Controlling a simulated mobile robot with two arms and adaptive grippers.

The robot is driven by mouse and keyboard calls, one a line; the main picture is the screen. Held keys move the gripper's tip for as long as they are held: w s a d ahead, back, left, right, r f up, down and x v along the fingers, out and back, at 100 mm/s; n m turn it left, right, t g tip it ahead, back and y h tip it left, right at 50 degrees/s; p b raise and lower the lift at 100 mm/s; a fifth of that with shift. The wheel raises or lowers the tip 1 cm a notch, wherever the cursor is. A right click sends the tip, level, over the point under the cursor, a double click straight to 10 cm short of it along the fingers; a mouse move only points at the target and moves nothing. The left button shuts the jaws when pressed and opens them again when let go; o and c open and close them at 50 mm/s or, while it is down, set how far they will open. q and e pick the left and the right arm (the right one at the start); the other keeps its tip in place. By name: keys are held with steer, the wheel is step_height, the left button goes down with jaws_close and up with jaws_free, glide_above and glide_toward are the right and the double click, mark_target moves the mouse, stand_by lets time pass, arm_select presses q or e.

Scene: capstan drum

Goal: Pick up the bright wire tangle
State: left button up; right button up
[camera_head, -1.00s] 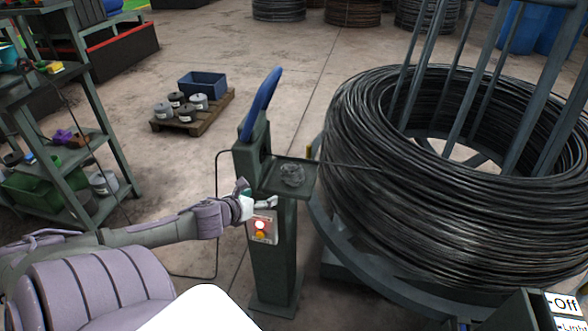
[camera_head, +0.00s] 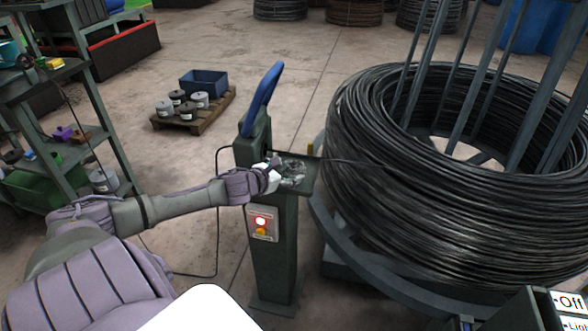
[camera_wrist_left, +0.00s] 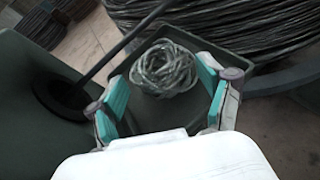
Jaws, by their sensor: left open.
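The bright wire tangle (camera_head: 293,166) is a small grey coil on the dark tray (camera_head: 306,187) of the green post. In the left wrist view the wire tangle (camera_wrist_left: 163,68) lies on the tray (camera_wrist_left: 235,58), just ahead of and between my fingertips. My left gripper (camera_head: 281,174) is at the tray's left side, close to the tangle. In the left wrist view my left gripper (camera_wrist_left: 160,92) has its teal pads spread wide, with nothing held. The head view hides part of the tangle behind the gripper. My right gripper is not seen.
A large black wire coil (camera_head: 420,210) stands right of the post, with a wire running from it towards the post. A blue handle (camera_head: 262,98) rises above the post. A button box (camera_head: 262,224) is on the post's front. A shelf (camera_head: 60,165) stands left.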

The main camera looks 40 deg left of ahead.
mark_target(299, 166)
arm_select(q)
steer(key=shift+d+r+x, duration=0.1)
steer(key=shift+x, duration=1.4)
steer(key=shift+d+r+x, duration=0.15)
steer(key=shift+x, duration=1.3)
steer(key=shift+w, duration=0.1)
steer(key=c, duration=1)
steer(key=shift+r, duration=0.1)
